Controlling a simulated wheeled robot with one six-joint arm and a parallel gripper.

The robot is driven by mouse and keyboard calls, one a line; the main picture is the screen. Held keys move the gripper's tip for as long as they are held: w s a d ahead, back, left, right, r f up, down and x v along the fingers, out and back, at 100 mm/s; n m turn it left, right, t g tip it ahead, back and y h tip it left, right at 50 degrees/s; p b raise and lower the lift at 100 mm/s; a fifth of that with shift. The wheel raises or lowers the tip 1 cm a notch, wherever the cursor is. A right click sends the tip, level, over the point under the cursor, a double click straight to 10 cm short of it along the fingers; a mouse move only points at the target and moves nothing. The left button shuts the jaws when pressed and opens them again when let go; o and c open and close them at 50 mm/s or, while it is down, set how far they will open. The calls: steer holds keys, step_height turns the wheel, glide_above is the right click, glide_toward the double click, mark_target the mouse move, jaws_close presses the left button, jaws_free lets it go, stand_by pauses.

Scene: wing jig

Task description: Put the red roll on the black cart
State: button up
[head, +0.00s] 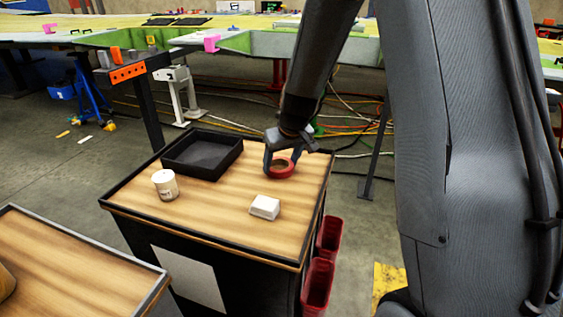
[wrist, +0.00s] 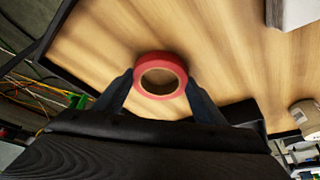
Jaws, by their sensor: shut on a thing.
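The red roll (head: 282,172) is a ring of red tape near the back right edge of a black cart's wooden top (head: 225,215). My gripper (head: 279,164) reaches down from above and is shut on the roll. In the wrist view the red roll (wrist: 160,68) sits between the two fingertips of my gripper (wrist: 160,80), with wood grain behind it. I cannot tell whether the roll touches the wood or hangs just above it. The gripper partly hides the roll's far side in the head view.
Another wooden-topped cart (head: 70,270) stands at the lower left. The wing jig (head: 300,45) lies behind.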

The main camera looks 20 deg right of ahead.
steer(key=o, duration=1.1)
steer(key=shift+f, duration=0.1)
steer(key=shift+o, duration=0.2)
steer(key=shift+r, duration=0.25)
steer(key=a+v, duration=0.1)
steer(key=v, duration=1.1)
steer(key=s+f+m+g, duration=0.1)
steer(key=s+f, duration=0.3)
steer(key=s, duration=0.7)
steer(key=s+f+m+g, duration=0.1)
steer(key=s+f, duration=0.4)
steer(key=s, duration=0.6)
steer(key=shift+d+g+h, duration=0.35)
steer(key=shift+g+h, duration=0.05)
steer(key=shift+g, duration=0.5)
steer(key=shift+s, duration=0.1)
